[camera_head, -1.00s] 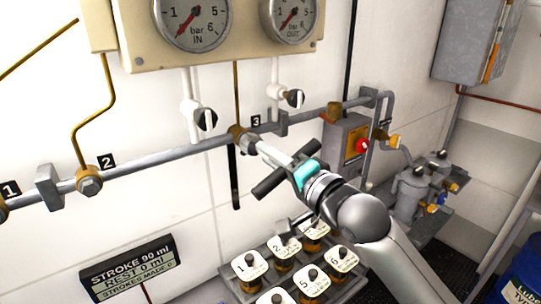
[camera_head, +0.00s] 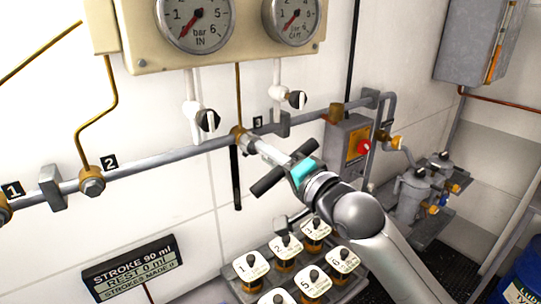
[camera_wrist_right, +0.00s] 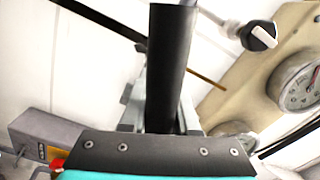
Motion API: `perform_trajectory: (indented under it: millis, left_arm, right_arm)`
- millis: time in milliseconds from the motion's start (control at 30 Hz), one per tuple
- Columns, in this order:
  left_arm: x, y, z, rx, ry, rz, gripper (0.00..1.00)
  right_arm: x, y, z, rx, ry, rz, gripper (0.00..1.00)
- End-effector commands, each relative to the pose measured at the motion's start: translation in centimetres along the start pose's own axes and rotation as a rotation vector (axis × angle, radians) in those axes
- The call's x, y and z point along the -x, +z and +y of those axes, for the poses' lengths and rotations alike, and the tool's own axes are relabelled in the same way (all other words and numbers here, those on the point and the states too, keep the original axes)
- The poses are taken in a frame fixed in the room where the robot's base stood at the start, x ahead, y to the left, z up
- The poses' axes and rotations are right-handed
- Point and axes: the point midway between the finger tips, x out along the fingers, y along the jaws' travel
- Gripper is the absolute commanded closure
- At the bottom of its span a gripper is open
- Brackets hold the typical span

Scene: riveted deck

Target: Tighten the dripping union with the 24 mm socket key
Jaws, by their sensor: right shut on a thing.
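The socket key has a pale shaft (camera_head: 270,152) and a black cross handle (camera_head: 266,182). My right gripper (camera_head: 291,170), with a teal band, is shut on it at the handle. The shaft points left to the brass union (camera_head: 238,134) on the grey pipe, beside label 3 (camera_head: 257,122). The socket end meets the union or lies right in front of it; how far it is seated I cannot tell. In the right wrist view the black handle (camera_wrist_right: 170,70) stands upright before the jaws and hides the union. My left gripper is not in view.
Other brass unions sit at label 2 (camera_head: 91,181) and label 1. Two gauges (camera_head: 196,22) hang above on a cream panel. Numbered jars (camera_head: 250,267) stand in a rack below my right arm. A grey box with a red knob (camera_head: 348,143) is right of the key.

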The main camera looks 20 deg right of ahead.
Motion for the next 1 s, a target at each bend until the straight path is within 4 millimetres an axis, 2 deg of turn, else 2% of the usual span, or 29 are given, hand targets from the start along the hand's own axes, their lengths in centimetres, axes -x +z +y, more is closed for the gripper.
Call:
perform_trajectory:
  millis: [1000]
  left_arm:
    - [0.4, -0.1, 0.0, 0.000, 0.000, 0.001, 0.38]
  right_arm:
    - [-1.3, 0.0, -0.2, -0.003, -0.003, 0.001, 1.00]
